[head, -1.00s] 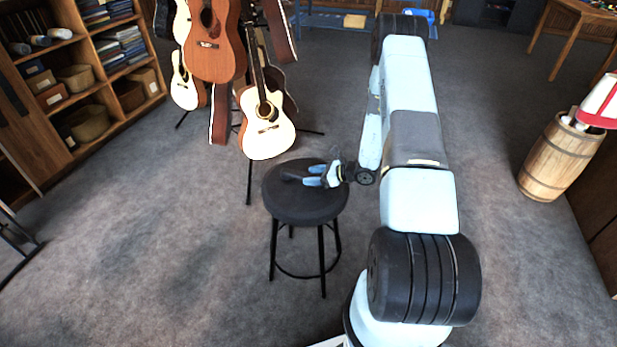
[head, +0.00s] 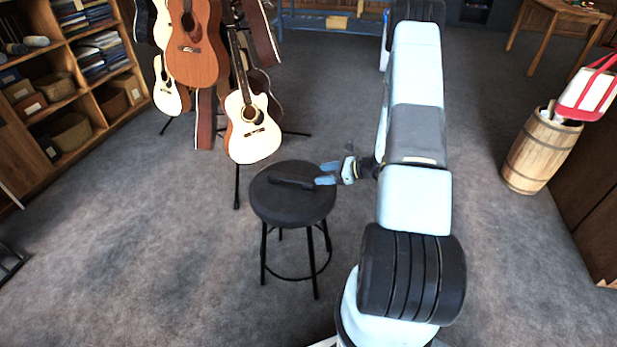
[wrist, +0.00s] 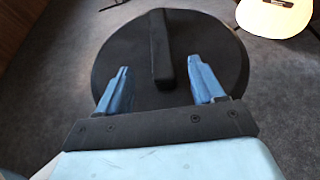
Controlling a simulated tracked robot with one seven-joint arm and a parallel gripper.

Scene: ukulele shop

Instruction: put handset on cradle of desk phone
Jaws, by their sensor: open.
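The black handset (head: 291,182) lies flat on the round black seat of a stool (head: 270,207). In the wrist view the handset (wrist: 160,48) is a long dark bar on the seat (wrist: 112,52), pointing away from me, with its near end between the lines of my two fingers. My gripper (head: 326,173) is open at the right edge of the seat. Its blue fingers also show in the wrist view (wrist: 162,75), spread apart, with nothing held between them. I cannot make out a desk phone or cradle in any view.
Several guitars (head: 252,130) hang on a stand behind the stool. A wooden shelf (head: 95,75) is at the left, a barrel (head: 541,150) with a red and white bag at the right. Grey floor (head: 130,240) lies clear around the stool.

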